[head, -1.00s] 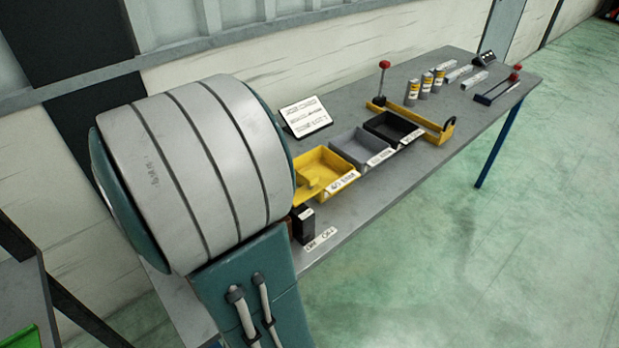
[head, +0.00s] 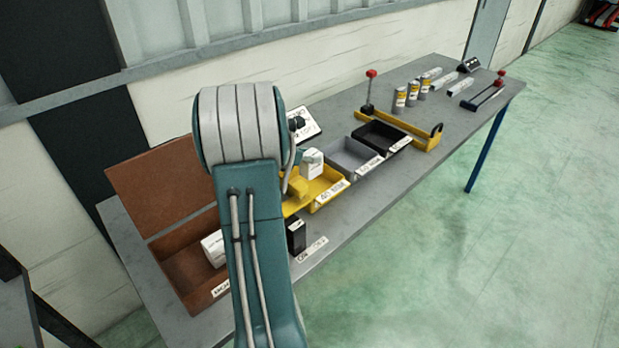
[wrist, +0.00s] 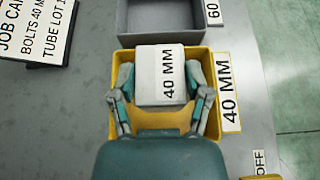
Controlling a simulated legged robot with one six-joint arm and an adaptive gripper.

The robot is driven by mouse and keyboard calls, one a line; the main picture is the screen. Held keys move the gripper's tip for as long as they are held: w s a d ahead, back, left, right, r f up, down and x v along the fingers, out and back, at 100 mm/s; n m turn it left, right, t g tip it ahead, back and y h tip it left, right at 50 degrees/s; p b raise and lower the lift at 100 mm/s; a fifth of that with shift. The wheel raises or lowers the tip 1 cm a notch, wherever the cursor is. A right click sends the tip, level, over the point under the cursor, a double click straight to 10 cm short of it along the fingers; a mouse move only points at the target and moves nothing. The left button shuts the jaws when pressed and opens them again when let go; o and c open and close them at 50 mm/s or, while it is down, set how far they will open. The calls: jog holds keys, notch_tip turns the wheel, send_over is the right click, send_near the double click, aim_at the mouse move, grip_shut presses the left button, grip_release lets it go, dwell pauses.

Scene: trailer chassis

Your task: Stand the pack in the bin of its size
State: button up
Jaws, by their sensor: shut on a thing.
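My gripper (wrist: 160,88) is shut on a white pack (wrist: 148,75) marked 40 MM. In the wrist view the pack is over the yellow bin (wrist: 190,52), whose front label also reads 40 MM. In the head view the pack (head: 312,163) shows above the yellow bin (head: 331,193), toward its far side. Whether the pack touches the bin floor cannot be told. The grey bin (head: 350,157) labelled 60 MM and the black bin (head: 384,137) stand to the right of the yellow one. The job card (wrist: 33,28) reads bolts 40 MM.
An open brown box (head: 180,262) with a white item (head: 213,248) inside is at the left. A small black block (head: 296,235) stands by the bench's front edge.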

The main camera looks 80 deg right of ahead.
aim_at(303, 172)
jog(key=shift+f, duration=2.95)
jog(key=o, duration=1.3)
jog(key=shift+f, duration=0.1)
jog(key=shift+o, duration=0.2)
jog(key=shift+w+a+r, duration=0.2)
jog(key=shift+r, duration=0.05)
jog(key=v, duration=1.1)
jog(key=shift+a, duration=0.2)
jog(key=shift+w+r, duration=0.1)
